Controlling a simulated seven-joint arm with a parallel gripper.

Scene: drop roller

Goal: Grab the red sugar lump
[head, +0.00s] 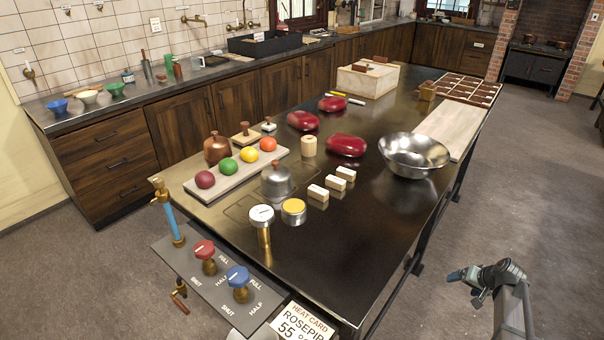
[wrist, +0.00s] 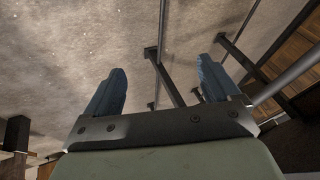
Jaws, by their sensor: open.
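Three glossy dark red lumps lie on the dark table top in the head view: one at the back (head: 332,103), one left of it and nearer (head: 303,120), and the nearest (head: 346,145), left of the steel bowl. I cannot tell which of them, if any, is the red sugar lump. My gripper (head: 465,288) is off the table's right side, over the floor, well apart from them. In the wrist view my gripper (wrist: 160,88) has its two blue fingers spread, with nothing between them. No lump shows there.
A steel bowl (head: 414,155) stands near the table's right edge, beside a pale board (head: 450,128). Small pale blocks (head: 318,193), a metal dome (head: 277,182) and a board with coloured balls (head: 222,178) stand left. The table's front right is clear. Table legs (wrist: 170,75) show in the wrist view.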

